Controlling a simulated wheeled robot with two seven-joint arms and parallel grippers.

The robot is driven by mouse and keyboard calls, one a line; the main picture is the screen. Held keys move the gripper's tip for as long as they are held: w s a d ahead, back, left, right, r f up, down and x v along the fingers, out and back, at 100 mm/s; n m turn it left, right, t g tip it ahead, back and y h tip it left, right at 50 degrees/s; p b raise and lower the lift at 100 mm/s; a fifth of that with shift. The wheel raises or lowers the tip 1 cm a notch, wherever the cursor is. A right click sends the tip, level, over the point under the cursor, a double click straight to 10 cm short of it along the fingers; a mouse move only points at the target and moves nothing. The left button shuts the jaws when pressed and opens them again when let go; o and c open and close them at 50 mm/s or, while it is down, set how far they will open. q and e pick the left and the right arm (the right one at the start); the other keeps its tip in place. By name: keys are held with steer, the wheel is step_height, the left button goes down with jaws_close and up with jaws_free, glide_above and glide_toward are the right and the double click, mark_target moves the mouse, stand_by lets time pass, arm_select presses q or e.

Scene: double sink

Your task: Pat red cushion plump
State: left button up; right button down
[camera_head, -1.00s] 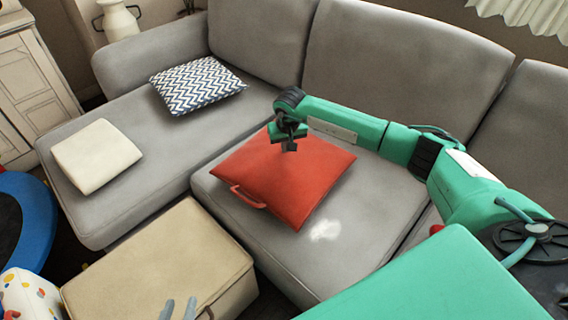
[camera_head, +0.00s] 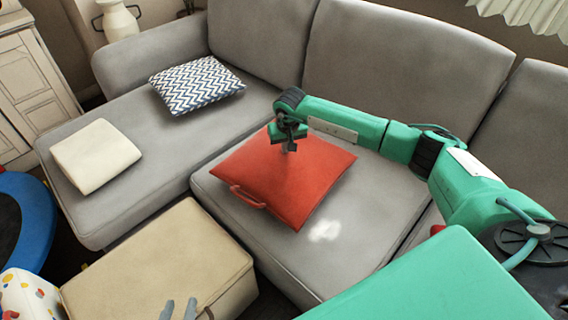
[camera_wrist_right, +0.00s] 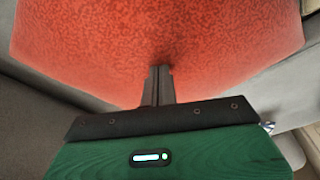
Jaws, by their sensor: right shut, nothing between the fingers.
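The red cushion (camera_head: 284,176) lies flat on the middle seat of the grey sofa, with its handle loop at the front left edge. It fills the upper part of the right wrist view (camera_wrist_right: 160,35). My right gripper (camera_head: 289,148) points down over the cushion's upper middle. Its fingers are together and empty. In the right wrist view the fingertips (camera_wrist_right: 159,72) meet the red surface, with a dark shaded patch around them; they seem to touch or press in. Two grey fingers of my left gripper (camera_head: 179,310) show apart at the bottom edge, away from the cushion.
A zigzag cushion (camera_head: 196,85) and a cream cushion (camera_head: 96,156) lie on the sofa's left part. A beige ottoman (camera_head: 160,262) stands in front of the sofa. A pale patch (camera_head: 325,231) marks the seat by the red cushion. A blue-rimmed round thing (camera_head: 38,222) is at left.

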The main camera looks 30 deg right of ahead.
steer(key=shift+f, duration=0.15)
steer(key=shift+f+b, duration=0.4)
steer(key=shift+b, duration=0.1)
steer(key=shift+r+p, duration=0.3)
steer(key=shift+r, duration=0.35)
step_height(320, 180, up, 6)
steer(key=p, duration=0.3)
steer(key=shift+f, duration=0.15)
